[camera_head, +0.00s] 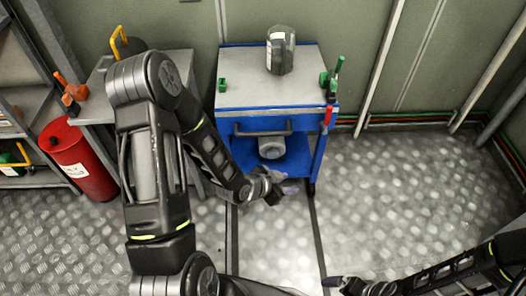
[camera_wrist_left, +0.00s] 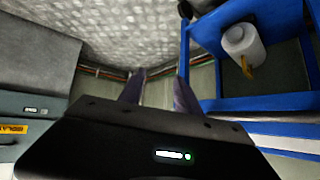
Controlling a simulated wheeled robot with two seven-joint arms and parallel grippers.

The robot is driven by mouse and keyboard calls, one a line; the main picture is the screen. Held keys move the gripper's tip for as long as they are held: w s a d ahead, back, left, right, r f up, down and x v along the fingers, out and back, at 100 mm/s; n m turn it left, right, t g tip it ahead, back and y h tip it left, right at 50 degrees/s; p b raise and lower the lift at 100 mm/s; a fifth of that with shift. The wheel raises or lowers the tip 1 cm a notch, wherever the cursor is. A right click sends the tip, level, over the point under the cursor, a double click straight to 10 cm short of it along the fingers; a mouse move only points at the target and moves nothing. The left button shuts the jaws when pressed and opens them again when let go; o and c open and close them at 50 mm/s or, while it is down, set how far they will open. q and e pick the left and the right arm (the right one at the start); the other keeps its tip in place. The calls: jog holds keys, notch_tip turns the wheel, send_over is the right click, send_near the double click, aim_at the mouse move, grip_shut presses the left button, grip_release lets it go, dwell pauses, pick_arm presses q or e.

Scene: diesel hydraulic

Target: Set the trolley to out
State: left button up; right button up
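The trolley (camera_head: 228,95) is a blue cart with a grey top and a dark front handle bar (camera_head: 263,130). It stands against the back wall in the head view. My left gripper (camera_head: 284,190) is low in front of the trolley, below the handle and apart from it. In the left wrist view its two fingers (camera_wrist_left: 158,88) stand apart with nothing between them. The trolley's blue frame (camera_wrist_left: 262,103) fills the right of that view. My right gripper (camera_head: 335,283) is at the bottom of the head view, away from the trolley; its opening does not show clearly.
A glass jar (camera_head: 281,50) and green tools (camera_head: 332,80) stand on the trolley top. A pale round container (camera_head: 271,147) is on its lower shelf. A red cylinder (camera_head: 78,160) and grey cabinet (camera_head: 98,104) are at the left. Floor is clear at the right.

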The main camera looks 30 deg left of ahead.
pick_arm(q)
jog(key=w+a+m+t+b, duration=0.45)
jog(key=a+b, duration=0.25)
jog(key=a, duration=0.2)
jog(key=m+t+b, duration=0.3)
jog(key=m+b, duration=0.4)
jog(key=m, duration=0.2)
send_near(260, 134)
jog(key=a+x, duration=0.1)
jog(key=x, duration=0.2)
jog(key=shift+w+d+f+g, duration=0.1)
jog(key=shift+w+d+g, duration=0.15)
jog(key=shift+d, duration=0.25)
pick_arm(e)
notch_tip(260, 134, down, 18)
jog(key=w+d, duration=0.1)
jog(key=shift+w, duration=0.15)
jog(key=shift+r, duration=0.1)
pick_arm(q)
jog(key=b+x, duration=0.2)
jog(key=x, duration=0.4)
jog(key=shift+w+d+f, duration=0.15)
jog(key=shift+w+f, duration=0.05)
jog(key=shift+w, duration=0.15)
jog(key=shift+w+d, duration=0.1)
jog(key=shift+w, duration=0.4)
pick_arm(e)
notch_tip(260, 134, down, 2)
jog(key=shift+w+f, duration=0.1)
jog(key=shift+w, duration=0.05)
